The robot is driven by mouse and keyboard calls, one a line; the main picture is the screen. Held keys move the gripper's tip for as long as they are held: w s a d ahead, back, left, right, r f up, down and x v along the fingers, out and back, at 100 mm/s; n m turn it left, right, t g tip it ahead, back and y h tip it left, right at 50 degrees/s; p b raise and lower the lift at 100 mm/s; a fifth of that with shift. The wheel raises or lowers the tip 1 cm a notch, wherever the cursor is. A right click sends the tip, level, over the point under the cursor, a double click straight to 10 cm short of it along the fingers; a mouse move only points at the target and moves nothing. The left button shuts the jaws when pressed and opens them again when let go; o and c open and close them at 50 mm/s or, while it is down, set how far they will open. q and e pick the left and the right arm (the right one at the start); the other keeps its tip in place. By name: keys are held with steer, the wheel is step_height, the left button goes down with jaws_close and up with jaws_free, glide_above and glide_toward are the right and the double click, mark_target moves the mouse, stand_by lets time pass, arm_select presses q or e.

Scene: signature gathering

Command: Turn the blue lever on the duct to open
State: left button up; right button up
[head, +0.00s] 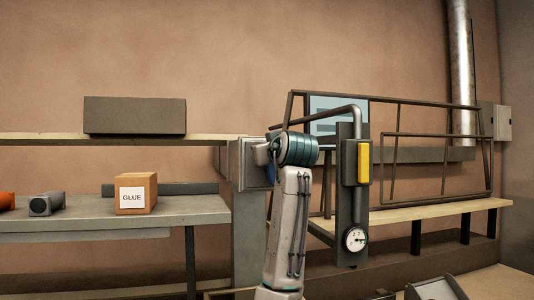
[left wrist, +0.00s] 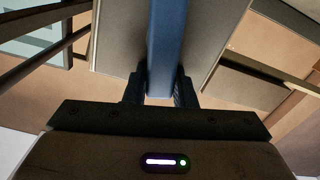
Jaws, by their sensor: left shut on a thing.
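The blue lever (left wrist: 166,35) runs down the middle of the left wrist view as a long blue bar, in front of a pale grey panel (left wrist: 212,40). My left gripper (left wrist: 160,90) has a dark finger on each side of the bar and is shut on it. In the head view a small blue patch of the lever (head: 261,156) shows against a grey duct box (head: 243,152), just left of my arm's wrist. My arm hides most of the lever and the fingertips there. I cannot tell the lever's exact angle. My right gripper is in neither view.
A dark post with a yellow box (head: 363,162) and a round gauge (head: 355,239) stands close right of my arm. A metal frame (head: 435,150) leans behind it. On the left, a workbench (head: 120,215) holds a glue box (head: 136,194), under a shelf with a dark box (head: 135,115).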

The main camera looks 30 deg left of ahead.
arm_select(q)
steer(key=shift+w+d+m+b, duration=0.2)
steer(key=shift+m+b, duration=0.2)
steer(key=shift+m, duration=0.5)
steer(key=shift+w+d+m, duration=0.1)
steer(key=shift+w+m, duration=0.05)
steer(key=shift+m, duration=0.35)
steer(key=shift+r, duration=0.1)
steer(key=o, duration=1)
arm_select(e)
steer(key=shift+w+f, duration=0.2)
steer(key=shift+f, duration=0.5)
arm_select(q)
steer(key=b+v, duration=0.6)
steer(key=v, duration=0.4)
steer(key=shift+s+d, duration=0.25)
steer(key=shift+s, duration=0.05)
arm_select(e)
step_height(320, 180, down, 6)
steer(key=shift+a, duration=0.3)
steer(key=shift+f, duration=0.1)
